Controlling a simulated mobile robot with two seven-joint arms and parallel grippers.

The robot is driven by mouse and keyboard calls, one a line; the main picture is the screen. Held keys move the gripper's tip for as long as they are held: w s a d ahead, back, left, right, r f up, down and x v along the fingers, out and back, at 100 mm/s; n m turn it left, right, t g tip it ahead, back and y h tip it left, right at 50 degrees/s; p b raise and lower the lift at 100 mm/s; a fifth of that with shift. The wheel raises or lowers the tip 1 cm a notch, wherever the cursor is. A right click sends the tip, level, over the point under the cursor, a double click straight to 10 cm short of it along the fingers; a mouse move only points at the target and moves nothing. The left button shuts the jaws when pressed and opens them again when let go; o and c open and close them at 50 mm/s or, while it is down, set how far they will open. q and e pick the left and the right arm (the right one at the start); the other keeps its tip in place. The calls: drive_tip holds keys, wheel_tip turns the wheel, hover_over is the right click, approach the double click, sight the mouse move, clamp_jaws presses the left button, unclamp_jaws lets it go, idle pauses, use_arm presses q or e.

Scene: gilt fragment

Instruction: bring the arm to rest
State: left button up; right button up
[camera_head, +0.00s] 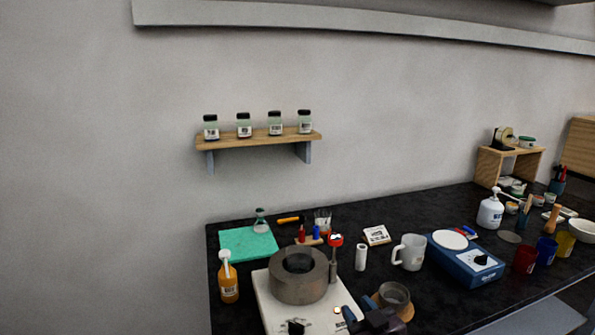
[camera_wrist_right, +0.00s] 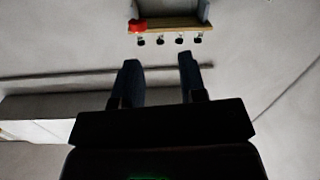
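My right gripper (camera_head: 366,318) shows at the bottom edge of the head view, low in front of the bench, beside a round cork mat with a grey bowl (camera_head: 394,296). In the right wrist view its two dark fingers (camera_wrist_right: 158,78) stand apart with nothing between them, and the wall lies beyond. The wall shelf (camera_wrist_right: 176,24) appears upside down there with small jars. My left gripper is in neither view.
The black bench (camera_head: 385,235) is crowded. A grey ring-shaped heater (camera_head: 299,285) on a white base, a red-topped stand (camera_head: 334,258), a white mug (camera_head: 409,252) and a blue scale (camera_head: 465,262) stand near the right gripper. An orange bottle (camera_head: 228,282) is at left.

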drive_tip(key=s+d+f+m+g+h, duration=0.2)
drive_tip(key=s+d+f+h, duration=0.1)
drive_tip(key=s+d+f, duration=0.4)
drive_tip(key=s+d+f+m+g+h, duration=0.2)
drive_tip(key=s+d+f, duration=0.6)
drive_tip(key=s+f, duration=0.5)
drive_tip(key=s+h, duration=0.1)
drive_tip(key=s, duration=0.3)
drive_tip(key=shift+s+f+m, duration=0.2)
drive_tip(key=shift+s+m, duration=0.15)
drive_tip(key=shift+m, duration=0.05)
